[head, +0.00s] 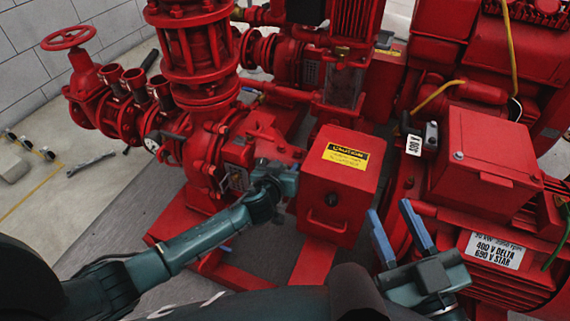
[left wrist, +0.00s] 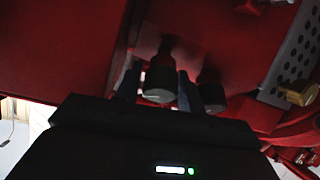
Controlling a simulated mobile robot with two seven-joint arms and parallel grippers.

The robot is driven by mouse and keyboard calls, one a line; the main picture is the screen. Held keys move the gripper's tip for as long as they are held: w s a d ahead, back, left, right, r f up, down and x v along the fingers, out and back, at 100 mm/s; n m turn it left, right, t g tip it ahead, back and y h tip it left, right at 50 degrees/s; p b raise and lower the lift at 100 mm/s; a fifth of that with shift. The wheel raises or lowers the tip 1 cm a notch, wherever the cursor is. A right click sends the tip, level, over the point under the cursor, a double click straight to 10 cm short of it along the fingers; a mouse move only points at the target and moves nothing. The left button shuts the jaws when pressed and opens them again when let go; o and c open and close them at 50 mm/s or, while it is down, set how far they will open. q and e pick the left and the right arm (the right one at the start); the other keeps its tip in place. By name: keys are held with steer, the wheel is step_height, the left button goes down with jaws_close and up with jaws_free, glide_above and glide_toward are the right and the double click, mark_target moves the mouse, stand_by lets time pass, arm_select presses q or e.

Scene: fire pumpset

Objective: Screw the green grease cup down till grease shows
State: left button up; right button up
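In the left wrist view a dark cylindrical cup (left wrist: 159,82) with a grey end hangs between the two fingers of my left gripper (left wrist: 158,88). Narrow gaps seem to show beside it, so the fingers look open around it. A second dark cup (left wrist: 211,91) is just right of the right finger. The shade hides which cup is green, and no grease can be made out. In the head view my left gripper (head: 280,180) is at the pump's side, its fingertips and the cups hidden. My right gripper (head: 400,232) is open and empty before the red machinery.
A red box with a yellow caution label (head: 346,156) stands just right of my left gripper. The red pump casing (head: 205,150) is to its left. The motor with a voltage plate (head: 494,250) is right of my right gripper. A wrench (head: 91,164) lies on the floor.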

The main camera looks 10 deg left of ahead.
arm_select(q)
steer(key=c, duration=0.7)
steer(key=shift+r+m, duration=0.1)
steer(key=shift+m, duration=0.3)
